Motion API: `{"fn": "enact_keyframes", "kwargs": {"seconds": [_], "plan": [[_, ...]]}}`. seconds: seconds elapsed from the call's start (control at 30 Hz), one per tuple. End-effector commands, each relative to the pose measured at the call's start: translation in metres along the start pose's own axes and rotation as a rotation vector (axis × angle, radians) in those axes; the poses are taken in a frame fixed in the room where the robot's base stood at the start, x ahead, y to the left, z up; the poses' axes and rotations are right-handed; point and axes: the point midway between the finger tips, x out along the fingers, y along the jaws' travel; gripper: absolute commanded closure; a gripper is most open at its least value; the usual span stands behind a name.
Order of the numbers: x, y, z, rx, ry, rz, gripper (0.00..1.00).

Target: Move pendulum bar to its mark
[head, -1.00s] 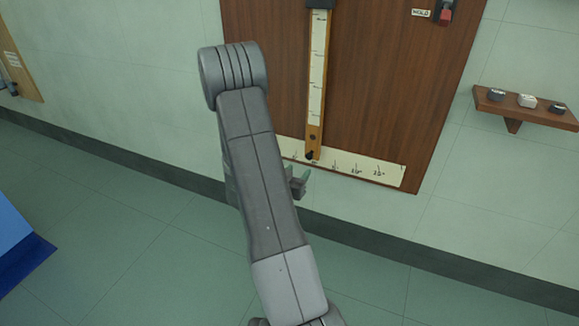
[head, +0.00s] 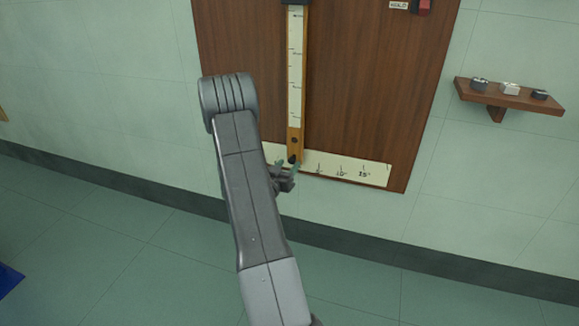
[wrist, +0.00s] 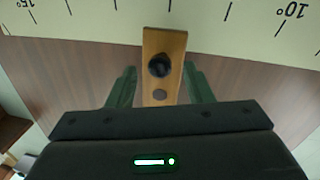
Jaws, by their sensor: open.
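The pendulum bar (head: 296,90) hangs down the wooden board, with a pale scale strip along it and a dark knob near its lower end. In the wrist view the bar's wooden end (wrist: 165,45) with the black knob lies between my two green fingers. My gripper (wrist: 160,88) is open, one finger on each side of the bar, with a gap on both sides. In the head view my gripper (head: 284,172) is at the bar's lower end, partly hidden by my arm. The pale angle scale (head: 345,171) has ticks labelled up to 15°; its left part is hidden.
The wooden board (head: 380,90) is fixed to the green wall. A red-and-dark part (head: 423,6) sits at its top right beside a small label. A wall shelf (head: 510,96) at right holds small round items. The floor below is clear.

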Motion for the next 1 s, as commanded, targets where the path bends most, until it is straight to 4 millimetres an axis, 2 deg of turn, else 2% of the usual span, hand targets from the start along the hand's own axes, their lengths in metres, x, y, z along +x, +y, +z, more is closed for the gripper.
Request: {"fn": "enact_keyframes", "kwargs": {"seconds": [0.2, 0.5, 0.57, 0.73, 0.77, 1.0], "plan": [[0.019, 0.0, 0.0, 0.001, 0.0, 0.0, 0.54], [0.021, 0.0, 0.0, 0.0, 0.0, -0.001, 0.54], [0.021, 0.0, 0.0, 0.0, 0.0, -0.001, 0.64], [0.021, 0.0, 0.0, 0.0, 0.0, -0.001, 0.97], [0.021, 0.0, 0.0, 0.0, 0.0, -0.001, 1.0], [0.022, 0.006, 0.001, -0.012, 0.002, 0.001, 1.0]]}}
